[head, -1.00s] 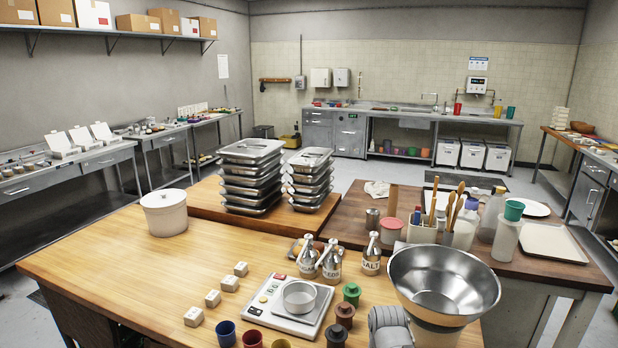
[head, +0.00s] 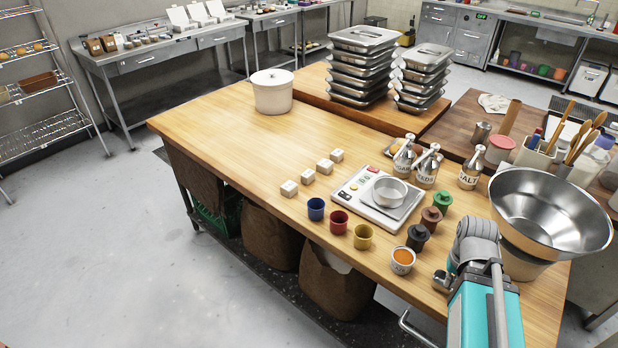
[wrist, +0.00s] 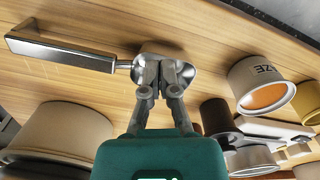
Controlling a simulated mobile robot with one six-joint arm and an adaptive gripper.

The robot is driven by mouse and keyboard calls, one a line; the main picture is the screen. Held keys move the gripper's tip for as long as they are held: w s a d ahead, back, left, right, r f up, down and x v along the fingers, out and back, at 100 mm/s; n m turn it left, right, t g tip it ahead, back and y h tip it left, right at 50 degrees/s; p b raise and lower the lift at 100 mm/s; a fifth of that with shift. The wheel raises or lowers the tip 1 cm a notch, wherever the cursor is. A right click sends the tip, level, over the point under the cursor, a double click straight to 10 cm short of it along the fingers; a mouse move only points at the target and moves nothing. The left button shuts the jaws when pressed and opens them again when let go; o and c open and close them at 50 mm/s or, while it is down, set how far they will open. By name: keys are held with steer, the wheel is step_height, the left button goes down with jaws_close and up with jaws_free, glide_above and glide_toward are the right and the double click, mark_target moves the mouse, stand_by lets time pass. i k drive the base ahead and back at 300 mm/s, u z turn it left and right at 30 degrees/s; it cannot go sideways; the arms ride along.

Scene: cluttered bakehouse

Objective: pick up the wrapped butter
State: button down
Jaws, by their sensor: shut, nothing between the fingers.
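No block is clearly marked as the wrapped butter. Several small pale blocks stand in a slanting row on the wooden worktop in the head view, the nearest block (head: 289,188) at the left end; I cannot tell whether any is the butter. My gripper (wrist: 165,78) is shut and empty in the wrist view. Its fingertips are in front of a small metal scoop (wrist: 185,78) with a long flat handle; I cannot tell whether they touch. In the head view my arm reaches in at lower right, and the fingertips cannot be made out.
A steel bowl (head: 550,212) on a beige base stands beside my arm. A glaze cup (head: 402,260), coloured cups, a scale (head: 378,200) and shakers crowd the worktop's right half. A white lidded tub (head: 272,92) stands farther back. The worktop's left part is clear.

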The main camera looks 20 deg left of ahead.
mark_target(308, 176)
steer(key=u, duration=2.4)
steer(key=i, duration=1.7)
steer(key=u, duration=0.05)
